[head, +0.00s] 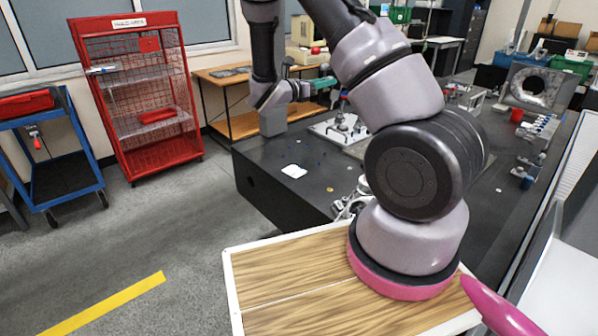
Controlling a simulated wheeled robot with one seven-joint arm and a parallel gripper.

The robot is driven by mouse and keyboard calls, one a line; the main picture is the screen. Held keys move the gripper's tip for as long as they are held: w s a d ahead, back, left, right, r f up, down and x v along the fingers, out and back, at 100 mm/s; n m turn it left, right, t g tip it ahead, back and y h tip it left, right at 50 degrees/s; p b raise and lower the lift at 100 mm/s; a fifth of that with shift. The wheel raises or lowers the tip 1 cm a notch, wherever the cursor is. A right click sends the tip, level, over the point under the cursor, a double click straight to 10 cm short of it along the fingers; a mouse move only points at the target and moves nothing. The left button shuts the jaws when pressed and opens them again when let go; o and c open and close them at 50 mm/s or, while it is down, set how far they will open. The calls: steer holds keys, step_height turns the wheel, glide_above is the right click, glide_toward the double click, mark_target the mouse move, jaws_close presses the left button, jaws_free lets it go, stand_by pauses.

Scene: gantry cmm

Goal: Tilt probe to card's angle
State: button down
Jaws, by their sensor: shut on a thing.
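My gripper (305,87) is beyond my arm, over the far left part of the dark measuring table (280,190). It points to the right and is small in the view. Its jaws are shut on a small green piece (323,82); whether this is part of the probe cannot be told. A small white card-like piece (294,171) lies flat on the table near its left edge. No angle marking on it can be read. My arm hides much of the table's middle, and I cannot make out the probe's tip or tilt.
A large ringed block (535,87) and a red cup (517,115) stand at the far right. A red rack (135,95) and blue cart (55,150) stand left, with open floor between.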

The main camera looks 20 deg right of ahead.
steer(key=shift+m, duration=0.9)
steer(key=m, duration=0.4)
steer(key=c, duration=0.7)
jaws_free()
steer(key=shift+c, duration=0.2)
steer(key=shift+a, duration=0.1)
steer(key=v, duration=0.7)
